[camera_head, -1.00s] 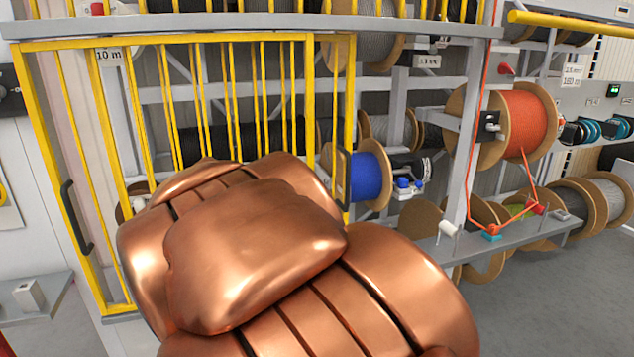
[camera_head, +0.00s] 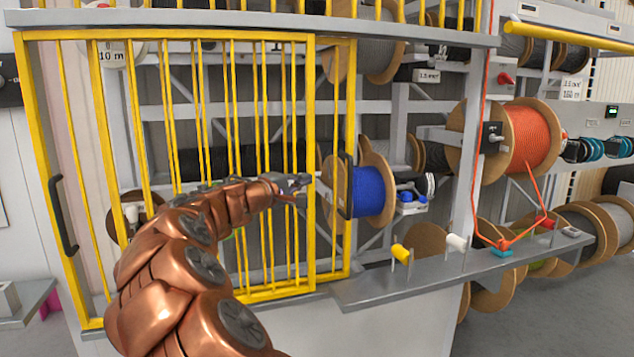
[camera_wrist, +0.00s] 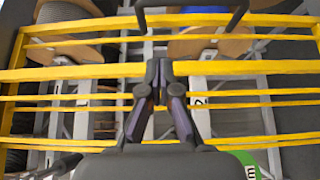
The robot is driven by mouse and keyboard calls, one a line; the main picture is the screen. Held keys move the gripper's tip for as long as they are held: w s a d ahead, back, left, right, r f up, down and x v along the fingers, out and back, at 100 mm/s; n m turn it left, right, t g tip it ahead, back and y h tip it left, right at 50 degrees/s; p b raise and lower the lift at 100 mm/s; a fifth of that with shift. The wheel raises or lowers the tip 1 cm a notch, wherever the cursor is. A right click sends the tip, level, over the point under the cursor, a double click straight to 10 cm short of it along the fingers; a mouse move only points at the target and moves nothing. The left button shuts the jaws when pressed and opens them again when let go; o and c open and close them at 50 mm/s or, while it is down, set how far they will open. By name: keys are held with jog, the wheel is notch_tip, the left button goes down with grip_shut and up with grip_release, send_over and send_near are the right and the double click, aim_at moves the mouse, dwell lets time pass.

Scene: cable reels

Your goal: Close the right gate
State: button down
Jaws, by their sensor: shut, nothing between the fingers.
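Two yellow barred gate panels overlap at the left of the rack in the head view. The right gate (camera_head: 351,90) has its right edge post beside the blue reel, with a dark vertical handle (camera_head: 345,185) on it. The left gate (camera_head: 37,130) carries a dark handle (camera_head: 61,215) at the far left. My gripper (camera_head: 304,180) is in front of the bars, just left of the right gate's handle. In the wrist view my gripper (camera_wrist: 158,68) is shut and empty over a yellow post, and the handle (camera_wrist: 190,18) spans the top. Contact with the bars cannot be told.
The opening right of the gates is uncovered, with a blue reel (camera_head: 374,190) and an orange reel (camera_head: 525,140). A grey ledge (camera_head: 400,290) with a yellow spool (camera_head: 401,253) and a white spool (camera_head: 456,242) juts out below. A yellow rail (camera_head: 570,24) runs at upper right.

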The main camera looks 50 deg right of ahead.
jog(key=s+d+p, duration=0.1)
jog(key=s+d, duration=0.2)
jog(key=d, duration=0.8)
jog(key=shift+d, duration=0.3)
